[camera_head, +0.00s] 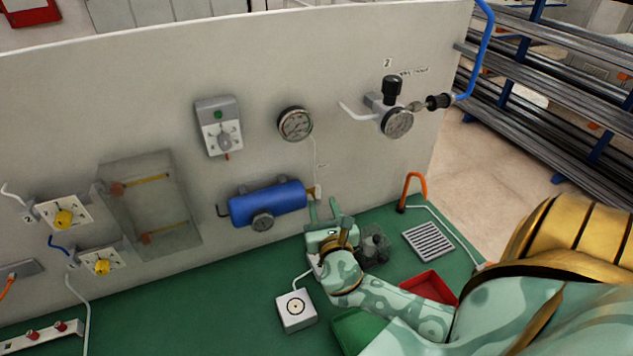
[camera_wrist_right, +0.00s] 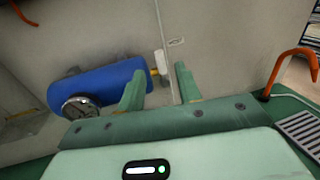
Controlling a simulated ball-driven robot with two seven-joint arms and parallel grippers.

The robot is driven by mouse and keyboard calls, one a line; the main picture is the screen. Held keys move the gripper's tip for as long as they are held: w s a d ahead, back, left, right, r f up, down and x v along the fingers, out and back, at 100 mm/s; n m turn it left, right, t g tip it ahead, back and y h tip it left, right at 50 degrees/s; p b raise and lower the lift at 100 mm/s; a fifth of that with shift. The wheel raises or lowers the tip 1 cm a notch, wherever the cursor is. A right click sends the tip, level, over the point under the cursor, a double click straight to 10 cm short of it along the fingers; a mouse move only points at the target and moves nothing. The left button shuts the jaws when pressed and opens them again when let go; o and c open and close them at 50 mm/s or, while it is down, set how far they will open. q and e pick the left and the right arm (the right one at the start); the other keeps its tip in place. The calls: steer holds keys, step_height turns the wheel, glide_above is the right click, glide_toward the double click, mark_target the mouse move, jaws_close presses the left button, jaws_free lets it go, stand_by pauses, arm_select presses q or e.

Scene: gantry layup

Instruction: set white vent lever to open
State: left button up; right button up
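A small white piece (camera_head: 318,191), which looks like the white vent lever, sits by the brass fitting at the right end of the blue cylinder (camera_head: 270,203) on the panel. In the right wrist view the white piece (camera_wrist_right: 159,62) stands upright beside the yellow fitting of the blue cylinder (camera_wrist_right: 105,85). My right gripper (camera_head: 323,210) is just below it with fingers pointing up. In the wrist view the right gripper's (camera_wrist_right: 159,78) fingers are apart, with the white piece seen between their tips; I cannot tell whether they touch it. My left gripper is not in view.
A gauge (camera_head: 295,124) hangs above the cylinder, with a thin line running down. An orange hook (camera_head: 412,188), a grate (camera_head: 428,241), a red tray (camera_head: 431,286) and a white box with a round mark (camera_head: 296,310) are on the green bench (camera_head: 215,310).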

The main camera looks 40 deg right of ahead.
mark_target(318, 192)
steer(key=x, duration=0.8)
steer(key=shift+w+d, duration=0.25)
steer(key=shift+w, duration=0.1)
jaws_close()
